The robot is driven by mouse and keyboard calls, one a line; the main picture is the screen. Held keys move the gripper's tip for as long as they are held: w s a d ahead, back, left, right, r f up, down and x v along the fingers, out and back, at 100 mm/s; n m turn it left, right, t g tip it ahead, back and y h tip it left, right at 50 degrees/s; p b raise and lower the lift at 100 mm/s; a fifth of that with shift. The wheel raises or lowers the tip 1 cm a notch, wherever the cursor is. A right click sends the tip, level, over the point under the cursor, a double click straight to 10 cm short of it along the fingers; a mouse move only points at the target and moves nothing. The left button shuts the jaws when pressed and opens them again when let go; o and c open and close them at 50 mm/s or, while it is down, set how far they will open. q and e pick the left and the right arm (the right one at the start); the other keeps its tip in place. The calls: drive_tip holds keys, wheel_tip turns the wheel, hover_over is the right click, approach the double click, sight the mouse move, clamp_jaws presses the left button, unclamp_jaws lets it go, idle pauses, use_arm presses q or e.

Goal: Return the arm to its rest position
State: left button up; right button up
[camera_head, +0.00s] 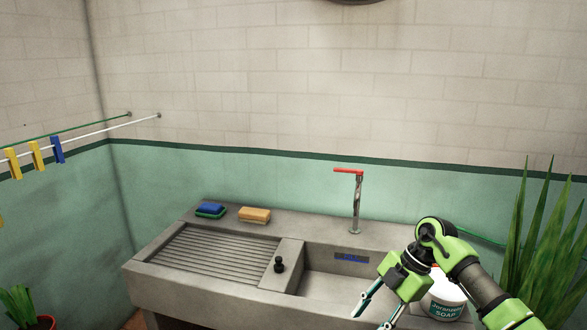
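My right arm comes in from the lower right, and its green and black gripper (371,322) hangs over the front right part of the concrete sink (200,302). Its two thin fingers point down and to the left. They are apart, with nothing seen between them. A white soap container (446,309) with a dark green label stands just right of the gripper, partly hidden by my arm. My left gripper is not in view.
A tap (356,205) with a red handle rises at the back of the sink. A blue and green sponge (210,210) and a tan block (254,214) lie on the back ledge. A black knob (279,265) stands mid-sink. A spiky plant (545,240) is at right; clotheslines with pegs (57,150) are at left.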

drive_tip(key=a+f+m+t+y, duration=0.35)
drive_tip(key=a+f+y, duration=0.6)
drive_tip(key=a, duration=0.35)
drive_tip(key=s+d+f+m+t+h, duration=0.2)
drive_tip(key=d+f+m+t+h, duration=0.15)
drive_tip(key=f, duration=0.55)
drive_tip(key=s+d+f+m+t+h, duration=0.25)
drive_tip(key=d+f+m, duration=0.2)
drive_tip(key=f, duration=0.35)
drive_tip(key=s+d+f+m+t+h, duration=0.2)
drive_tip(key=s+d+f+m+h, duration=0.15)
drive_tip(key=f, duration=0.55)
drive_tip(key=s+d+f+m+g+h, duration=0.2)
drive_tip(key=s+d+f, duration=0.1)
drive_tip(key=s+f, duration=0.55)
drive_tip(key=s+d+f+m+g+h, duration=0.2)
drive_tip(key=s+d+f, duration=0.1)
drive_tip(key=s+f, duration=0.55)
drive_tip(key=s+f+m+g, duration=0.1)
drive_tip(key=s+f+g, duration=0.1)
drive_tip(key=s, duration=1.2)
drive_tip(key=s+d+f+m+g+h, duration=0.1)
drive_tip(key=s+f+g, duration=0.2)
drive_tip(key=s, duration=1.1)
drive_tip(key=shift+d+g, duration=0.2)
drive_tip(key=shift+g, duration=0.35)
